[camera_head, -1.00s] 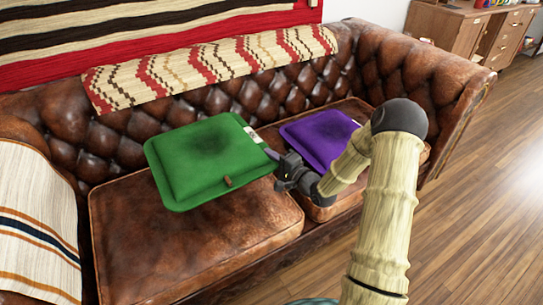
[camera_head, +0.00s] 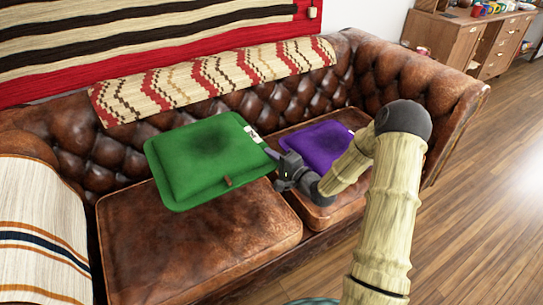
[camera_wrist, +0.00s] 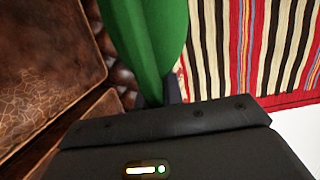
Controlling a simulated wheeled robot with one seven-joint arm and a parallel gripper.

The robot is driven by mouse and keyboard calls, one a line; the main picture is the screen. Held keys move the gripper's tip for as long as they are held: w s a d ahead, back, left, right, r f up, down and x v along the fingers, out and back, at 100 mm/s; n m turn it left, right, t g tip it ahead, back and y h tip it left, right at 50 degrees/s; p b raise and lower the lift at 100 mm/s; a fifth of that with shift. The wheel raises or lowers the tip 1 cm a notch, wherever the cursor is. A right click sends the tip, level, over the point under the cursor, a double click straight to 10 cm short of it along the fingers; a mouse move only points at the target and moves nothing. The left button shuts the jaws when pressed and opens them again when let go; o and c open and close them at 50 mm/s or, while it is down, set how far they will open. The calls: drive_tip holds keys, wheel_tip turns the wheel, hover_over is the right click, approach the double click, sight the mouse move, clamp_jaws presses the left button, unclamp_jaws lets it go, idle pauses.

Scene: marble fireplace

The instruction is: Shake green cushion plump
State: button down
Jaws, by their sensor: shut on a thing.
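The green cushion (camera_head: 203,158) is square with a dark patch in its middle, a white label at its upper right corner and a small brown tab on its front edge. It is held above the left seat of the brown leather sofa, roughly flat and slightly tilted. My gripper (camera_head: 277,160) is shut on its right edge. In the wrist view the green cushion (camera_wrist: 148,40) extends away from the fingers (camera_wrist: 158,95), which are partly hidden behind the dark gripper body.
The leather sofa (camera_head: 205,240) has a left seat clear beneath the cushion. A purple cushion (camera_head: 318,147) lies on the right seat, close behind my gripper. A striped throw (camera_head: 35,215) covers the left arm, and a patterned one (camera_head: 215,82) covers the backrest.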

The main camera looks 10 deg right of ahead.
wheel_tip(320, 180, down, 6)
drive_tip(key=b, duration=0.3)
drive_tip(key=shift+f, duration=0.25)
wheel_tip(320, 180, up, 7)
drive_tip(key=p, duration=0.6)
drive_tip(key=shift+r+p, duration=0.1)
drive_tip(key=shift+p, duration=0.2)
wheel_tip(320, 180, down, 7)
drive_tip(key=b, duration=0.4)
